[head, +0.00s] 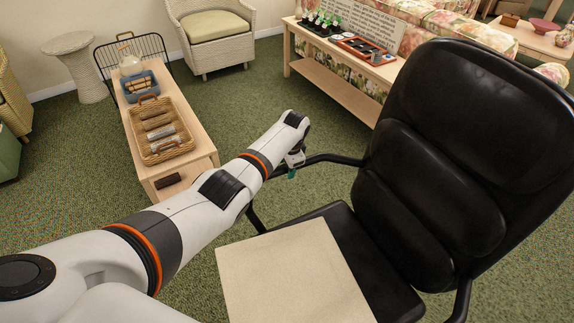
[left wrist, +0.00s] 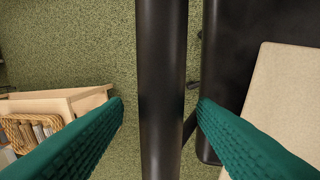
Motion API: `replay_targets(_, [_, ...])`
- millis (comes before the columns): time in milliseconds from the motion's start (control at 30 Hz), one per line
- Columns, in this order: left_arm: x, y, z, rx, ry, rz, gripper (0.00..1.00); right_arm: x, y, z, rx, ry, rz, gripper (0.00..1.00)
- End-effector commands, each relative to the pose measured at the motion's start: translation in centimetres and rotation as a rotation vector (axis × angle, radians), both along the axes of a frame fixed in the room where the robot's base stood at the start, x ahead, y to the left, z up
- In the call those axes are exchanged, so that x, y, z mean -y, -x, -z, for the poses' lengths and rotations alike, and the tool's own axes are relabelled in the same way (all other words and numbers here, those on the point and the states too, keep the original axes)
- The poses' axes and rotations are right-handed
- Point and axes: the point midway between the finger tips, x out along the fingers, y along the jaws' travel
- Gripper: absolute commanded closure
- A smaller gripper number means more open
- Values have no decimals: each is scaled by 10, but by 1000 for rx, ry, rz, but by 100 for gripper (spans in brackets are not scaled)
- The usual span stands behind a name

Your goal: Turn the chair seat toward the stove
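The black office chair (head: 470,140) stands at the right, its tall padded back on the right side and its black seat (head: 365,255) below. A flat beige square pad (head: 295,275) lies on the seat. In the left wrist view, the two green fingers of the left gripper (left wrist: 160,103) are open, one on each side of the black armrest (left wrist: 162,60), with visible gaps. The chair's base is mostly hidden. My right gripper is out of view. I see no stove.
A low wooden bench (head: 205,145) with a wicker basket (head: 162,140) and blue bin (head: 138,88) stands left of the chair. A wooden table (head: 335,80) with trays is behind. A wicker armchair (head: 213,35) is at the back. Green carpet lies open between them.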

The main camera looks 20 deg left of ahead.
Motion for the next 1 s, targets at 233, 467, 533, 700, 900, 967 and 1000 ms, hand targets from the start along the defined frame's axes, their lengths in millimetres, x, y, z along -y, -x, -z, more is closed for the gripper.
replay_targets(233, [1,1,-4,0,0,0,48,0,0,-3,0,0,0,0])
replay_targets(467, [5,4,-36,3,0,0,48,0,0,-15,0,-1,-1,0])
replay_targets(533, [8,7,-50,3,0,0,48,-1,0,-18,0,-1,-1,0])
replay_targets(700, [14,11,-82,4,0,1,48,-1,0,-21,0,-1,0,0])
replay_targets(900, [18,15,-109,1,1,0,48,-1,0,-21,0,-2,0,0])
replay_targets(967, [19,15,-113,1,0,0,48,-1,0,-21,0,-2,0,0])
replay_targets(1000, [19,16,-115,1,1,0,48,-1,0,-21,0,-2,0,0])
